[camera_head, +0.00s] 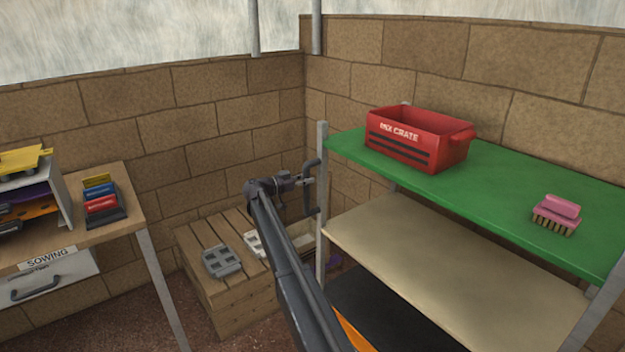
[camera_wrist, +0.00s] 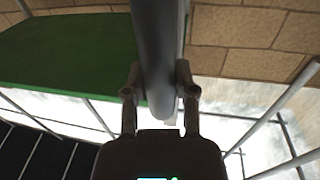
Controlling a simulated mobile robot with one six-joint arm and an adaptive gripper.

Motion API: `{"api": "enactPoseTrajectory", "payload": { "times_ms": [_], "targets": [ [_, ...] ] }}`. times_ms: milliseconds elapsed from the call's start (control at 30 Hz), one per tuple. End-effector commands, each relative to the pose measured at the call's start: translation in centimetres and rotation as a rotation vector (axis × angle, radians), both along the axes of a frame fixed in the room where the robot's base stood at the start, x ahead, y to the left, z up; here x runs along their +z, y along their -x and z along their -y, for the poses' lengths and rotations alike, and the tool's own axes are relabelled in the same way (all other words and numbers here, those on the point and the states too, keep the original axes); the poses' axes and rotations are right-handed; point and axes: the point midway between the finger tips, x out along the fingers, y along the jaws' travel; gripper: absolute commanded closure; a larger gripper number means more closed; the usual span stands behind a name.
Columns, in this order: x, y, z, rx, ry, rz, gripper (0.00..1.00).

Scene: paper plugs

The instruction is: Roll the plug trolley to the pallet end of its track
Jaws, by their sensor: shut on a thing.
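The plug trolley, a metal-framed rack, fills the right of the head view, with a green top shelf (camera_head: 500,200), a beige middle shelf (camera_head: 450,270) and a dark lower shelf. A dark upright handle (camera_head: 308,190) is on its left end post. My gripper (camera_head: 299,182) is shut on this handle. In the wrist view the fingers (camera_wrist: 160,92) close on both sides of the dark handle bar (camera_wrist: 155,50). A slatted wooden pallet (camera_head: 200,255) stands in the corner left of the trolley, partly behind my arm. The track is not visible.
A red crate (camera_head: 415,145) and a pink brush (camera_head: 556,215) sit on the green shelf. Grey trays (camera_head: 222,261) lie on the pallet. A wooden table (camera_head: 120,190) with a drawer stands at left. Block walls close off the back; bare floor shows between table and pallet.

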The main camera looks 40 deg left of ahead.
Motion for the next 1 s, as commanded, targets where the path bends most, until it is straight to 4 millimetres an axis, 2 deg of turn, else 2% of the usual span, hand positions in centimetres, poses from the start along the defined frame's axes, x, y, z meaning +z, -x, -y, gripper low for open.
{"api": "enactPoseTrajectory", "payload": {
  "times_ms": [67,100,200,233,667,1000],
  "targets": [
    [-0.1,0.4,-0.1,0.000,-0.003,-0.004,1.00],
    [-0.1,0.4,0.0,-0.001,-0.002,-0.005,0.61],
    [-0.1,0.1,0.2,-0.004,-0.002,-0.004,0.32],
    [-0.1,0.0,0.3,-0.005,-0.002,-0.004,0.29],
    [0.0,-0.5,0.7,-0.010,0.000,-0.001,0.29],
    [0.0,1.9,-0.4,-0.011,0.000,-0.001,0.29]
  ]
}}
